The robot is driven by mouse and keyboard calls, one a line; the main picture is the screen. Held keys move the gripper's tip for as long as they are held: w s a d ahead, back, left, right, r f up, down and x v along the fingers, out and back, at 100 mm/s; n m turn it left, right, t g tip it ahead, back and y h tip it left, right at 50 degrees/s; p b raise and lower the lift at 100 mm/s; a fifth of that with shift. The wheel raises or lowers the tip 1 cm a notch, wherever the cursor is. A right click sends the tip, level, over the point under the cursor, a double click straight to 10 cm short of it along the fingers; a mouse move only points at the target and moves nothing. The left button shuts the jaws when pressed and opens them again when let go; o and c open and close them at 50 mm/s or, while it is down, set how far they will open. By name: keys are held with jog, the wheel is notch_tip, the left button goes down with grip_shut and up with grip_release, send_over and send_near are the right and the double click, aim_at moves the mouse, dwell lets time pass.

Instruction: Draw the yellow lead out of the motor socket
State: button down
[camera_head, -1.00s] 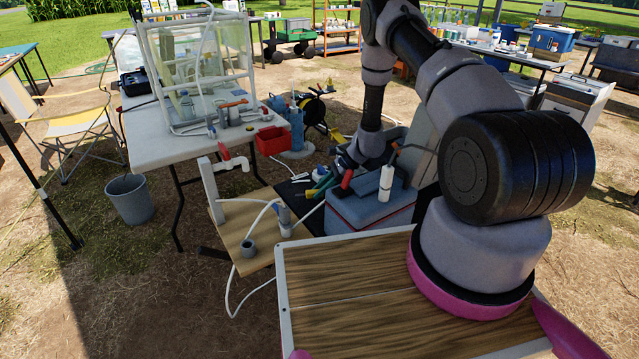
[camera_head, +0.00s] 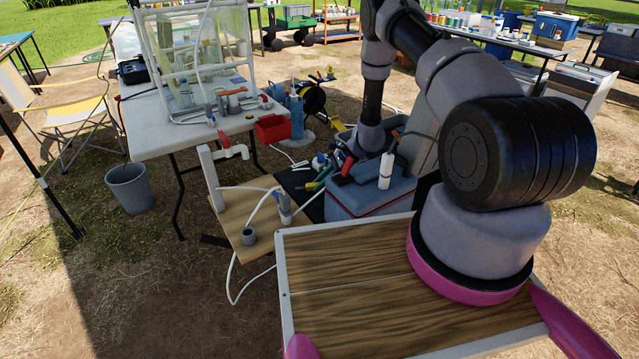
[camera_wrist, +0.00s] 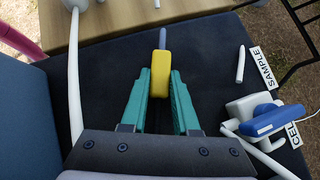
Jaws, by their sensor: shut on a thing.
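The yellow lead's plug (camera_wrist: 159,75) is a small yellow block between the tips of my gripper (camera_wrist: 159,88) in the wrist view. The teal fingers are shut on it. A thin grey-blue pin or stem (camera_wrist: 162,38) shows beyond the plug, pointing away towards the wooden board. No socket can be made out around the plug, and the lead's cable is not clear. In the head view my gripper (camera_head: 318,181) is low above the dark mat, left of the grey-blue cooler box; the plug is too small to tell there.
The dark mat (camera_wrist: 215,65) bears labels, a white stick (camera_wrist: 240,64) and a blue-and-white fitting (camera_wrist: 265,118) at right. A white tube (camera_wrist: 74,75) runs along the left. The wooden board (camera_head: 228,222) with pipes and the cooler box (camera_head: 375,203) stand close by.

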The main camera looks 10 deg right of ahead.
jog(key=shift+f, duration=0.15)
jog(key=c, duration=0.7)
grip_release()
jog(key=shift+o, duration=0.6)
jog(key=shift+s+f, duration=0.1)
jog(key=shift+s, duration=0.1)
jog(key=shift+s+f, duration=0.1)
jog(key=shift+s, duration=0.05)
jog(key=v, duration=1.1)
jog(key=shift+w+r, duration=0.3)
jog(key=shift+w, duration=0.15)
jog(key=shift+r, duration=0.1)
